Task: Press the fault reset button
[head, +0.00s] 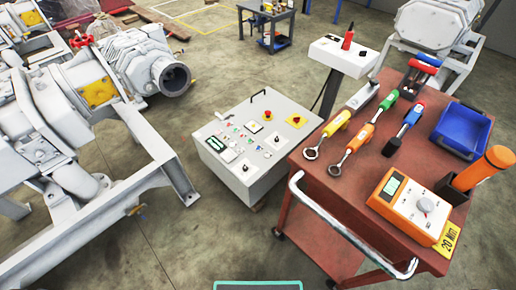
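A light grey control cabinet (258,187) stands on the floor in the middle of the head view, left of the red cart. Its sloped top panel carries a red mushroom button (267,114), a yellow piece (296,121), a small display (215,143), a dark knob (245,168) and several small coloured buttons or lamps. The labels are too small to read, so I cannot tell which one is the fault reset button. A dark handle (259,92) is at the panel's far edge. Neither of my grippers is in view.
The red tool cart (310,183) with a metal push bar (345,232) stands close on the right, holding wrenches, an orange meter and a blue bin (462,130). Grey pump machinery (110,215) on a frame fills the left. Bare floor lies in front of the cabinet.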

